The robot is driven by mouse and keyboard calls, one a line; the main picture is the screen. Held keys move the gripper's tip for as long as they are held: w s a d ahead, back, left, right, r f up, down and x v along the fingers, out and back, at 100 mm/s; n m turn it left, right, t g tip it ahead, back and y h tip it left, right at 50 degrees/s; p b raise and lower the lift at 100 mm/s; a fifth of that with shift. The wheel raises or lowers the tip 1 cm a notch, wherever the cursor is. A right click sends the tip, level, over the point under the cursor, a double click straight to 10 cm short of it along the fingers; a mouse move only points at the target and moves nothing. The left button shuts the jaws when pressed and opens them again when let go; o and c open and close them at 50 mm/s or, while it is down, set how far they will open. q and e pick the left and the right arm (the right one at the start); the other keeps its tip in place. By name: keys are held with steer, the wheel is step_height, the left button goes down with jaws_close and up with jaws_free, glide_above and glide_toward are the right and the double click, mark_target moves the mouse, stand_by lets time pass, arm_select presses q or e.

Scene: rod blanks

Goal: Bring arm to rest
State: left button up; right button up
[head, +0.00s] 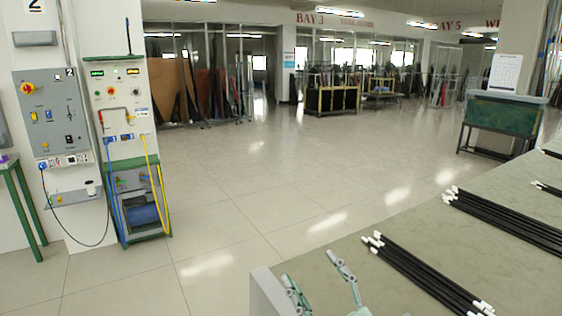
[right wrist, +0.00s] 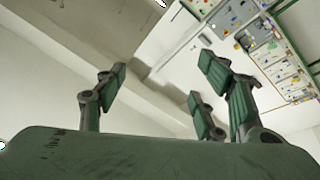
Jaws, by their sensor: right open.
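My right gripper (head: 322,283) shows at the bottom of the head view, at the near left end of the grey table (head: 320,250). Its green-grey fingers are spread apart with nothing between them. In the right wrist view the same gripper (right wrist: 158,92) has its fingers wide apart and empty. A bundle of black rods with white ends (head: 425,272) lies on the table to the right of the gripper, apart from it. My left gripper is not in the head view.
More black rods (head: 505,222) lie farther back on the table. A control panel (head: 52,115) and a green test stand (head: 122,100) are at the left. A green bin (head: 500,120) stands beyond the table. The tiled floor (head: 240,190) is clear.

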steer(key=s+d+f+m+g+h, duration=0.3)
steer(key=d+f+m+h, duration=0.3)
steer(key=f, duration=0.3)
steer(key=s+d+f+m+g+h, duration=0.35)
steer(key=d+f+m+h, duration=0.2)
steer(key=d+f, duration=0.35)
steer(key=s+a+f+n+g+y, duration=0.1)
steer(key=s+f+g, duration=0.45)
steer(key=s, duration=0.55)
steer(key=s+f+g, duration=0.4)
steer(key=s+f, duration=0.2)
steer(key=s, duration=0.5)
step_height(320, 180, down, 26)
steer(key=r, duration=0.1)
steer(key=s+d+f+g, duration=0.2)
steer(key=s+d+f, duration=0.1)
steer(key=s+f, duration=1.4)
steer(key=shift+s+f+n, duration=0.35)
